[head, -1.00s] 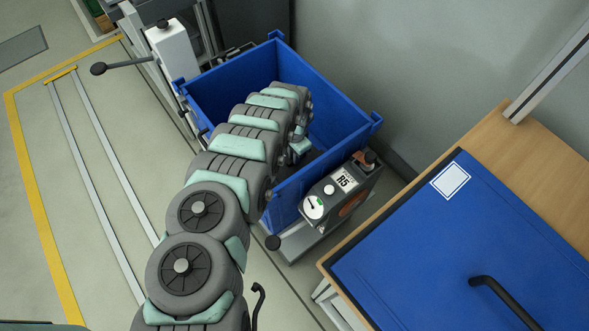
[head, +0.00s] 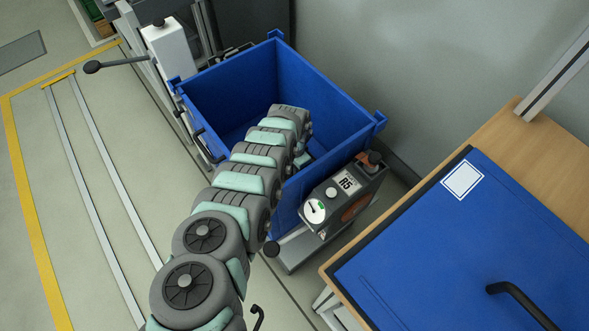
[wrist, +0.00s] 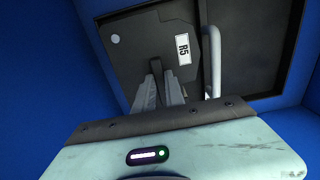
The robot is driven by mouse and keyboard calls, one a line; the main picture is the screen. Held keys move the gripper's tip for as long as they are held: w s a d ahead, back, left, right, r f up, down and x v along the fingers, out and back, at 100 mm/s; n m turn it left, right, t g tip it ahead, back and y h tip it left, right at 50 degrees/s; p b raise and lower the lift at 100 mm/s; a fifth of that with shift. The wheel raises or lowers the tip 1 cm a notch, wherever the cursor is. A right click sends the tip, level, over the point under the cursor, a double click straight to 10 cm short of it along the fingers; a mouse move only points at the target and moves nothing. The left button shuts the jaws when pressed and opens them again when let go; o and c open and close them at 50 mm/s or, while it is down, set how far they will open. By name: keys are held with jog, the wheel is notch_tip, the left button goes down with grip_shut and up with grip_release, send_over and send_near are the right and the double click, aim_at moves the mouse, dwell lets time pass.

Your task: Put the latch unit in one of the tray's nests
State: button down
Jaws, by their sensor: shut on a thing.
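In the wrist view my gripper (wrist: 160,92) has its two grey fingers close together on a small dark tab. The tab appears to belong to a dark grey angular part marked R5 (wrist: 150,45), which I take to be the latch unit; the exact contact is hard to see. A pale curved bar (wrist: 212,62) runs along its right side. In the head view my arm reaches into the blue crate (head: 330,85), and its gripper is hidden behind the arm and the crate's near wall. I cannot make out the tray's nests in either view.
Blue walls (wrist: 35,75) surround my gripper in the wrist view. A grey unit with a gauge and an R5 label (head: 345,190) stands at the crate's near right side. A wooden bench (head: 545,150) with a blue panel (head: 430,235) and black handle is at right.

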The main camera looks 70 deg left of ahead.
jog(key=c, duration=1.4)
grip_release()
notch_tip(320, 180, up, 12)
jog(key=p, duration=0.6)
jog(key=shift+p, duration=0.4)
jog(key=shift+r, duration=0.1)
